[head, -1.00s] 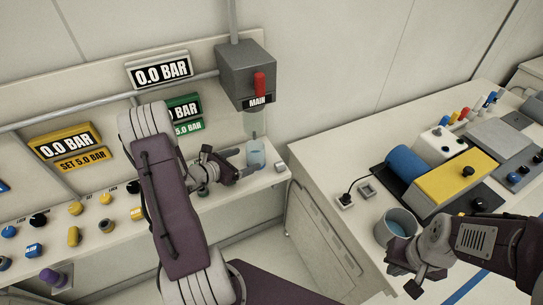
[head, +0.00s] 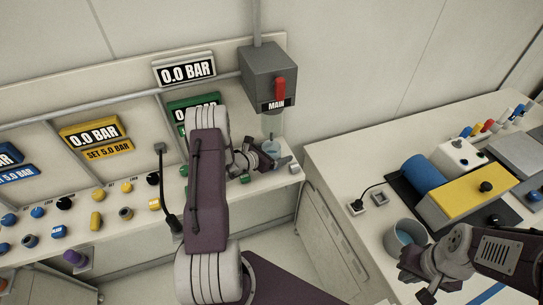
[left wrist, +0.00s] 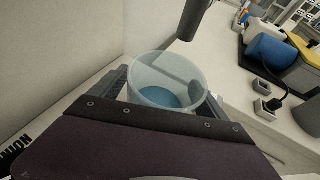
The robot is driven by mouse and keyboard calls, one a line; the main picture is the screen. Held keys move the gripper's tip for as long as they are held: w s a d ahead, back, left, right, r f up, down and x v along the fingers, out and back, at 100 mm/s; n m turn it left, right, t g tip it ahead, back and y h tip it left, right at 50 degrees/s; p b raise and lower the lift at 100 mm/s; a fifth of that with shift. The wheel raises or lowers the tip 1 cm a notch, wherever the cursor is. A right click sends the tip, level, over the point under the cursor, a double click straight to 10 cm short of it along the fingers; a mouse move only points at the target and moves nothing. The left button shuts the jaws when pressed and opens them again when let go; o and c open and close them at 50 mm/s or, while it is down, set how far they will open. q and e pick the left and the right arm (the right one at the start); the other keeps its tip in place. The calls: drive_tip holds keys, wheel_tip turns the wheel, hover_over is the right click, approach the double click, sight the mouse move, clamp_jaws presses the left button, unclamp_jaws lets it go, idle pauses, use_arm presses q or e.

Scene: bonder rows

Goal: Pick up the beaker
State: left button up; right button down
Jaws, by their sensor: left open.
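The clear beaker (head: 271,148) with blue liquid stands on the bench ledge under the grey MAIN box. My left gripper (head: 268,161) is at the beaker, its arm coming from the left. In the left wrist view the beaker (left wrist: 168,72) stands upright between the gripper's two open fingers (left wrist: 165,100); the dark hand hides its lower front. My right gripper (head: 415,285) is at the lower right, beside a grey cup (head: 398,243) with blue inside; its finger opening is not clear.
The MAIN box (head: 270,78) with a red handle hangs above the beaker. A dark spout (left wrist: 193,20) shows close above it in the wrist view. The right-hand table holds a yellow block (head: 463,193) and a blue roll (head: 420,173). Knobs line the left bench.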

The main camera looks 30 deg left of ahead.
use_arm(q)
drive_tip(key=c, duration=1.6)
drive_tip(key=shift+r, duration=0.1)
drive_tip(key=shift+c, duration=0.2)
drive_tip(key=shift+r, duration=0.45)
drive_tip(key=shift+s+d+r+b, duration=0.1)
drive_tip(key=shift+s+d+b, duration=0.1)
drive_tip(key=shift+b, duration=0.2)
drive_tip(key=s+d+p, duration=0.1)
drive_tip(key=s+d, duration=1)
drive_tip(key=d, duration=0.2)
drive_tip(key=shift+s+d+r, duration=0.15)
drive_tip(key=shift+p, duration=0.3)
